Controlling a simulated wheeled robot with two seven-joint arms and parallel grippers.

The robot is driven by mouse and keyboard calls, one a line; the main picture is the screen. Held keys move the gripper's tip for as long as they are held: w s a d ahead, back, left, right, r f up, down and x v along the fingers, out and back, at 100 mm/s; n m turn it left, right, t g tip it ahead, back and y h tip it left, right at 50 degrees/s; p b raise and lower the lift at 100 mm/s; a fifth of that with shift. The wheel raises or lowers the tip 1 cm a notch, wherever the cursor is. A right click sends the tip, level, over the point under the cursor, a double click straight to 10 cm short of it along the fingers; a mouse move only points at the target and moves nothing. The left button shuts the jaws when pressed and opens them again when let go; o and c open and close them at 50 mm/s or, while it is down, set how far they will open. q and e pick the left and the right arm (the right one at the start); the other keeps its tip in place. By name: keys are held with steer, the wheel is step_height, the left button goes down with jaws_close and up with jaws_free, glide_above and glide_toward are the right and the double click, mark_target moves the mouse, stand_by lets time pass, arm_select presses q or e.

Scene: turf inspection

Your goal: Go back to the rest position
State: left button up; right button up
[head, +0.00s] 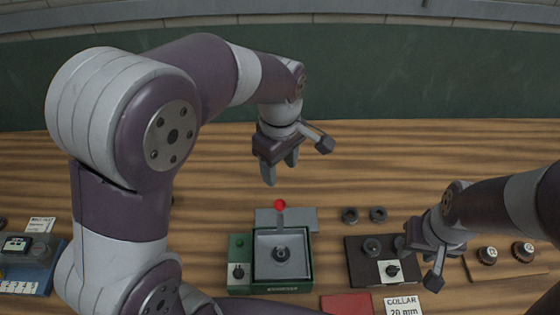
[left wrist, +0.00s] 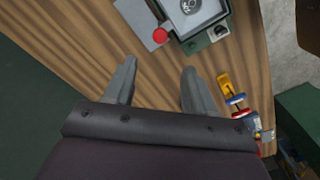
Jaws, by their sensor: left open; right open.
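My left gripper (head: 280,172) is open and empty above the wooden table, behind the green device. In the left wrist view its two fingers (left wrist: 155,85) stand apart with bare wood between them. My right gripper (head: 418,262) hangs at the right, by a black block with a white label; its fingers are partly hidden. The green device (head: 307,285) stands in the middle with a grey tray, a dark round part in it and a red ball knob (head: 280,205) at its back. The knob also shows in the left wrist view (left wrist: 160,35), apart from the fingers.
The black block (head: 358,270) carries dark rings. Two loose rings (head: 349,216) lie behind it. A COLLAR 20 mm card (head: 403,306) and a red pad (head: 346,304) lie in front. A blue device (head: 38,279) is at far left, a wooden board (head: 505,265) at right. The table's back is clear.

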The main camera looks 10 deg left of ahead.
arm_select(q)
steer(key=s+a+f+m+t, duration=0.1)
steer(key=s+a+f+m, duration=0.6)
steer(key=m, duration=0.5)
steer(key=shift+s+a, duration=0.15)
steer(key=shift+s, duration=0.7)
steer(key=shift+w, duration=0.1)
